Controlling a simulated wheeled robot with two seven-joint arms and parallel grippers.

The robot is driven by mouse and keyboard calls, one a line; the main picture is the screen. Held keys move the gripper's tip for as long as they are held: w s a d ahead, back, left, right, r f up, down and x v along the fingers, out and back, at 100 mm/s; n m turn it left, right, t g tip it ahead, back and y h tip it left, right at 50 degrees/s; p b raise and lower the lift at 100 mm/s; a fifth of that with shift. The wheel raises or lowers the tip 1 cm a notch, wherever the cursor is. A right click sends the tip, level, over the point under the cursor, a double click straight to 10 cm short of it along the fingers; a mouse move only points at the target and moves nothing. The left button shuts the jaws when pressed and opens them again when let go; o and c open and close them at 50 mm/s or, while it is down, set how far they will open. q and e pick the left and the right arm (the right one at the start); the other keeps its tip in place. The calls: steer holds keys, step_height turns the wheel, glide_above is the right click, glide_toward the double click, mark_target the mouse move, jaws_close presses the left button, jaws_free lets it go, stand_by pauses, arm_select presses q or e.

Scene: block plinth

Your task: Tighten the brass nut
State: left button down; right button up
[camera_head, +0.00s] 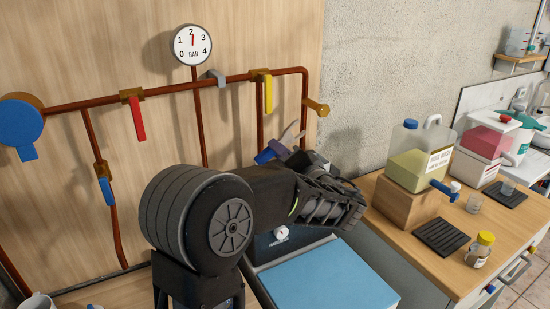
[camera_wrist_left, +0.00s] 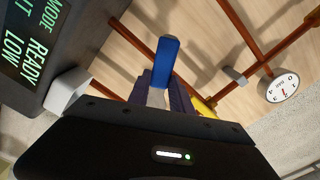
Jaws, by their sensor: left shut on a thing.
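The brass nut is most likely the brass fitting (camera_head: 318,107) on the right-hand copper pipe in the head view. It stands above and right of my left gripper. My left gripper (camera_head: 276,153) is shut on a tool with a blue handle and a grey, spanner-like head (camera_head: 292,136). The gripper is partly hidden by my own arm. In the left wrist view the blue handle (camera_wrist_left: 164,62) sticks out past the fingers (camera_wrist_left: 162,95). The tool's head is apart from the brass fitting. My right gripper is not in view.
Copper pipes on the wooden panel carry a red lever (camera_head: 137,118), a yellow lever (camera_head: 267,95), blue handles and a gauge (camera_head: 192,45) near 2. A blue-topped box (camera_head: 325,282) stands below. A bench (camera_head: 405,238) at right holds jugs and jars. A display (camera_wrist_left: 30,40) is close in the wrist view.

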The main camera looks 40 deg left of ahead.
mark_target(323, 110)
arm_select(q)
steer(key=w+d+f+n+b, duration=0.2)
steer(key=w+f+n+b, duration=0.3)
steer(key=w+b, duration=0.15)
step_height(323, 110, up, 6)
steer(key=w+p, duration=0.2)
steer(key=shift+w+d, duration=0.35)
steer(key=shift+d, duration=0.05)
steer(key=shift+r, duration=0.1)
